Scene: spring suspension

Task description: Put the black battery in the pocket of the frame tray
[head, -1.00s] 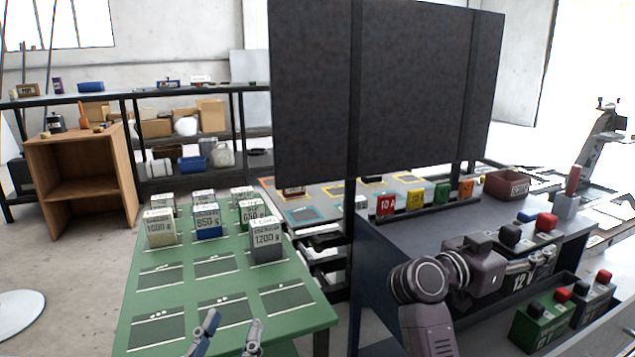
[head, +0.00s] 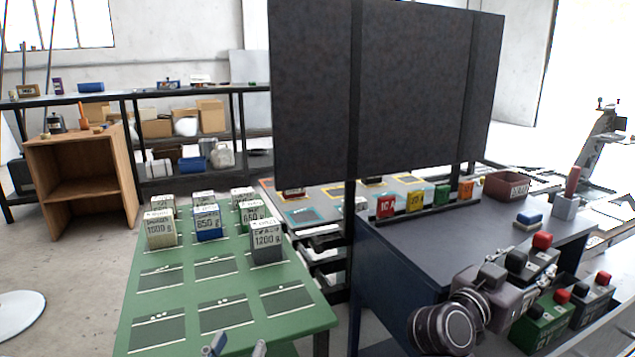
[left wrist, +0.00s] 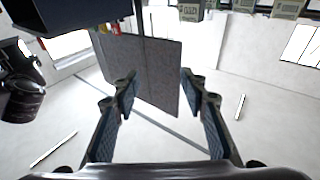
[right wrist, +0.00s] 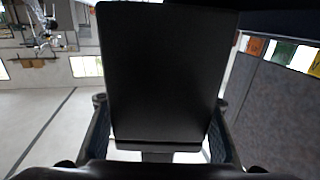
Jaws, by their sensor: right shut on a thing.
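The black battery (head: 541,264), with one black and one red terminal cap, is in my right gripper (head: 512,288) at the right of the head view. In the right wrist view its black face (right wrist: 165,75) fills the space between the fingers. It is beside the near right edge of the dark bench, close behind a green battery (head: 543,322). The battery's lower part is hidden by the gripper and the green battery. I cannot clearly make out the frame tray or its pocket. My left gripper (head: 238,348) is open and empty over the green table's near edge.
The green table (head: 220,285) holds several weight blocks.

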